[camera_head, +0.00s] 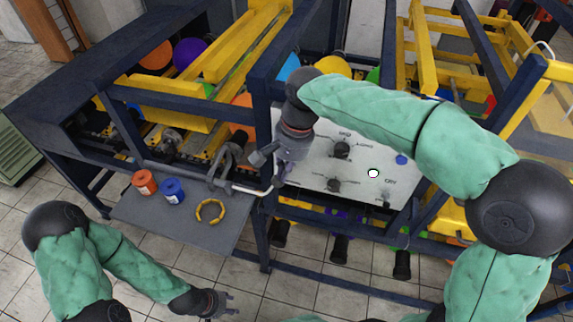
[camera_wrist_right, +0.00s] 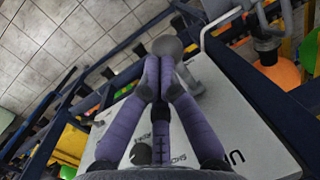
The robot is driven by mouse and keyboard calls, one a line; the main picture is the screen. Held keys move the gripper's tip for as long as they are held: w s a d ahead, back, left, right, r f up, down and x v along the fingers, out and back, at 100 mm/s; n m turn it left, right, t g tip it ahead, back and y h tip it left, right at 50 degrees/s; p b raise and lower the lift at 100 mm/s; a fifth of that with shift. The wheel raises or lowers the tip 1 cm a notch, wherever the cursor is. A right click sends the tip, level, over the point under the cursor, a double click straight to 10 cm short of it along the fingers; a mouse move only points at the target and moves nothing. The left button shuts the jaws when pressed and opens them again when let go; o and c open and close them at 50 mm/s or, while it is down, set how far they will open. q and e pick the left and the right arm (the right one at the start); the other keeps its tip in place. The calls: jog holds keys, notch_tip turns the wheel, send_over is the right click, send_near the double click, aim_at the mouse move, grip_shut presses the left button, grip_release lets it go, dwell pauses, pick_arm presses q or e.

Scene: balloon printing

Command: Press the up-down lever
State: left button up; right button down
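The up-down lever is a grey lever with a round knob (camera_wrist_right: 167,46) at the edge of the white control panel (camera_wrist_right: 225,118). In the head view, a grey part that looks like this lever (camera_head: 261,157) shows at the left of the panel (camera_head: 318,182), beside my right gripper (camera_head: 283,174). In the right wrist view, the purple fingers of my right gripper (camera_wrist_right: 161,80) are together and overlap the lever's knob and stem; contact is unclear. No object shows between them. My left gripper (camera_head: 226,303) is empty, with fingers apart, low over the floor.
Black knobs (camera_head: 341,149) sit on the panel. A grey shelf (camera_head: 190,236) holds an orange jar (camera_head: 144,182), a blue jar (camera_head: 173,191) and a yellow ring (camera_head: 210,211). Dark blue machine framing (camera_head: 262,110) surrounds the panel. The tiled floor in front is clear.

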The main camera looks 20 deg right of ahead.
notch_tip(320, 180, down, 17)
jog(key=s+a+n+t+h+b, duration=0.1)
jog(key=t+h+b, duration=0.5)
jog(key=b, duration=2.4)
jog(key=s+t, duration=0.1)
jog(key=t, duration=0.2)
jog(key=shift+s+a+f+b, duration=0.15)
jog(key=shift+s+a+b, duration=0.1)
jog(key=shift+b, duration=0.1)
jog(key=shift+f, duration=0.1)
